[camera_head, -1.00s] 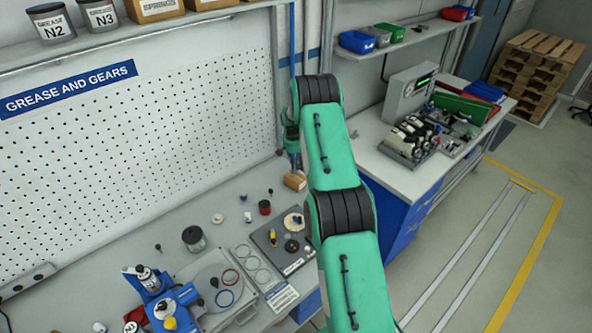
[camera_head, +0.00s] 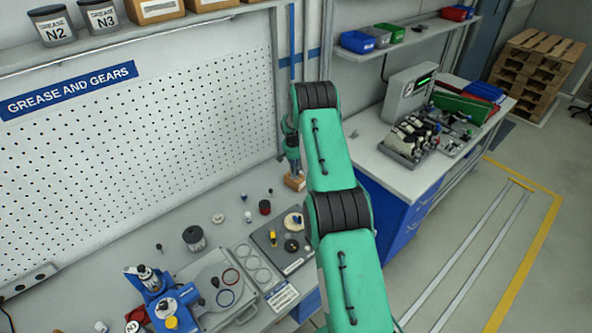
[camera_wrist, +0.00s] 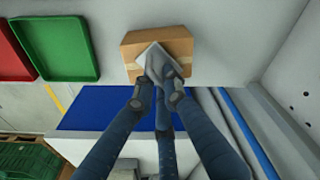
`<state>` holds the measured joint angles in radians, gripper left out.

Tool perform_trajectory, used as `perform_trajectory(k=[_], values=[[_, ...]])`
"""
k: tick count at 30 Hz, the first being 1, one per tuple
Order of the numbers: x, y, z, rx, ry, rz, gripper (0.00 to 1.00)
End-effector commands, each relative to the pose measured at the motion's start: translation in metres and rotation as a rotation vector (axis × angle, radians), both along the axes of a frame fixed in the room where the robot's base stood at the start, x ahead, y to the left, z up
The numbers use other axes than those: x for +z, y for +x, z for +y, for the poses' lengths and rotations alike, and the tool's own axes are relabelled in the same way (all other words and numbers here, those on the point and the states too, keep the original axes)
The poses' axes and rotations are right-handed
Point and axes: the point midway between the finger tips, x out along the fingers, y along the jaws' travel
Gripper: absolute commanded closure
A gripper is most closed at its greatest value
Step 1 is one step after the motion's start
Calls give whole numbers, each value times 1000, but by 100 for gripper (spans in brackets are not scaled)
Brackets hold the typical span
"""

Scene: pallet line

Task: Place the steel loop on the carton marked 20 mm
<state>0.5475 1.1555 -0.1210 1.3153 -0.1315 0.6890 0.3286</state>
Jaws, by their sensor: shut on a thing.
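The brown carton (camera_head: 295,182) stands at the far right end of the bench, beside my upper arm. It shows from above in the wrist view (camera_wrist: 184,40); I cannot read its mark. My gripper (camera_wrist: 160,74), with dark fingers, points down at the carton and is shut on a small grey thing, the steel loop (camera_wrist: 153,53). The loop is over the carton's middle; its shape is partly hidden by the fingertips. I cannot tell whether it touches the carton. In the head view my gripper (camera_head: 294,170) is just above the carton, and the loop is too small to make out.
A red tray (camera_wrist: 14,55) and a green tray (camera_wrist: 55,47) lie left of the carton in the wrist view. A perforated wall panel (camera_head: 150,140) rises behind the bench. A dark pot (camera_head: 194,238) and several small parts stand on the bench, left of the carton.

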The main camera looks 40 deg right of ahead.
Motion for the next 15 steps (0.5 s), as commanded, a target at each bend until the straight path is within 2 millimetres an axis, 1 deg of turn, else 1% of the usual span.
perform_trajectory(k=[5,6,8,15], values=[[-3,0,0,0,0,0,100],[-2,0,0,0,0,0,83],[-2,0,0,0,0,0,71],[-2,0,0,0,0,0,70]])
